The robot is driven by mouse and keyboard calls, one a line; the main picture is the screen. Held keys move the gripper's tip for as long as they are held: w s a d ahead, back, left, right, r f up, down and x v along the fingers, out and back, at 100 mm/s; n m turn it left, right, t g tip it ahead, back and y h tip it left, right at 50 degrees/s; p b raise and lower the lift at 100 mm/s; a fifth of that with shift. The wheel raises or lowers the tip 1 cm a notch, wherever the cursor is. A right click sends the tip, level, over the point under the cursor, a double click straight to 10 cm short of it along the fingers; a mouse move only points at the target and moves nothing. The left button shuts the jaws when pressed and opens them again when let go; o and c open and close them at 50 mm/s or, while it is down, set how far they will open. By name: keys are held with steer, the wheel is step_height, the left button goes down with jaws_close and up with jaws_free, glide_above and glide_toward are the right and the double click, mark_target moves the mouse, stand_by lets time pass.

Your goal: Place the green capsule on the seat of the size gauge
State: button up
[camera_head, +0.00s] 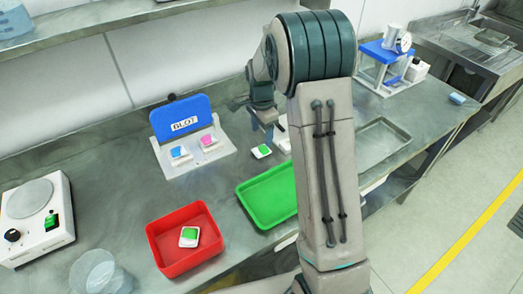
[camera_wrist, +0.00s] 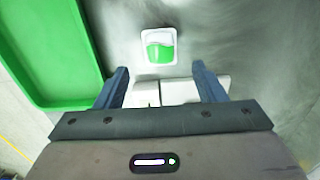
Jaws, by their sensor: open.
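A green capsule (camera_head: 261,151), a white square pod with a green face, lies on the bench behind the green tray. It also shows in the wrist view (camera_wrist: 159,47), just beyond the fingertips. A second white-and-green capsule (camera_head: 189,237) lies in the red tray. My gripper (camera_wrist: 160,72) is open and empty above the bench; the capsule is not between its fingers. In the head view my gripper (camera_head: 264,112) is partly hidden by my arm.
A white block (camera_wrist: 181,91) shows between and below the fingers. The green tray (camera_head: 258,205) and red tray (camera_head: 158,244) stand at the front. A blue BLOT stand (camera_head: 182,117) holds blue and pink pods. A metal tray (camera_head: 378,145) lies to the right; a scale (camera_head: 34,215) stands left.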

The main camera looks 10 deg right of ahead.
mark_target(263, 148)
steer(key=shift+w+d+f+p, duration=0.15)
steer(key=shift+f+p, duration=0.3)
steer(key=shift+f, duration=1.35)
steer(key=shift+d+f+p, duration=0.2)
steer(key=shift+f+p, duration=0.2)
steer(key=shift+f, duration=1.4)
steer(key=c, duration=1.1)
steer(key=shift+r, duration=0.1)
